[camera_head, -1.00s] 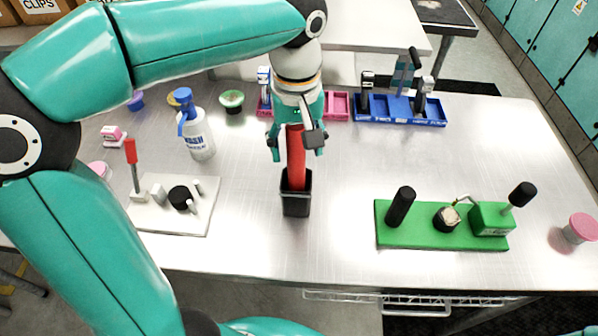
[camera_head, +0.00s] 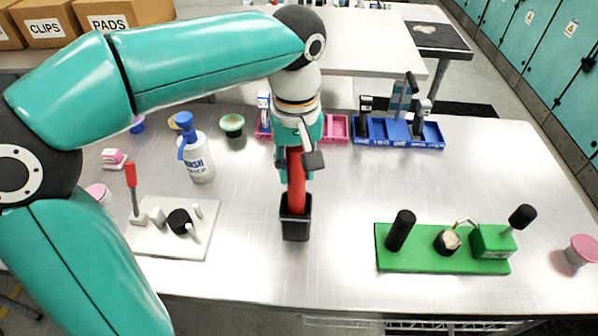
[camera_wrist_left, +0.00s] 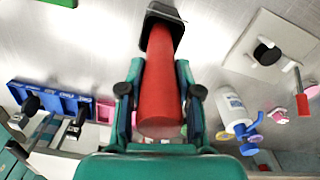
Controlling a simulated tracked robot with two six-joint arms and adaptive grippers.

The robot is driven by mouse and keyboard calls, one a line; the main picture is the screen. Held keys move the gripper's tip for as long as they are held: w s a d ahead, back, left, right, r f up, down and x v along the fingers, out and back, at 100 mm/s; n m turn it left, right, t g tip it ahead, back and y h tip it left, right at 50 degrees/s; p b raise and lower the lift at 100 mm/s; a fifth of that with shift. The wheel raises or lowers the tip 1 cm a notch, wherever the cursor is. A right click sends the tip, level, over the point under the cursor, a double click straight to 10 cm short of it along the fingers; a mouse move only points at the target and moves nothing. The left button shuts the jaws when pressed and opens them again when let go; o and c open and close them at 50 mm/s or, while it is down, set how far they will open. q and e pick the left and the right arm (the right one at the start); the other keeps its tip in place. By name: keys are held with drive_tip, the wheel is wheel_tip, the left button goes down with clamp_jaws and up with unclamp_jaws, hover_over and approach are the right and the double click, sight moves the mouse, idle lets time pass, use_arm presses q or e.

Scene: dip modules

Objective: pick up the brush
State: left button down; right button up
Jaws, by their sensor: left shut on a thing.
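The brush shows as a thick red handle (camera_head: 296,183) standing upright, its lower end inside a black square cup (camera_head: 296,226) on the metal table. Its bristle end is hidden in the cup. My left gripper (camera_head: 297,166) comes down from above and is shut on the upper part of the handle, a finger on each side. In the left wrist view the red handle (camera_wrist_left: 161,90) lies between the two fingers and runs into the black cup (camera_wrist_left: 166,17). My right gripper is not in view.
A white board (camera_head: 150,240) with a red-handled tool and a white bottle (camera_head: 200,164) stand left of the cup. A green board (camera_head: 420,261) with black knobs lies right. Blue (camera_head: 431,138) and pink (camera_head: 336,129) trays sit behind.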

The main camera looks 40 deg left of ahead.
use_arm(q)
wheel_tip(320, 180, up, 19)
drive_tip(key=p, duration=0.4)
drive_tip(key=shift+r, duration=0.15)
drive_tip(key=c, duration=1.4)
unclamp_jaws()
clamp_jaws()
drive_tip(key=shift+d, duration=0.1)
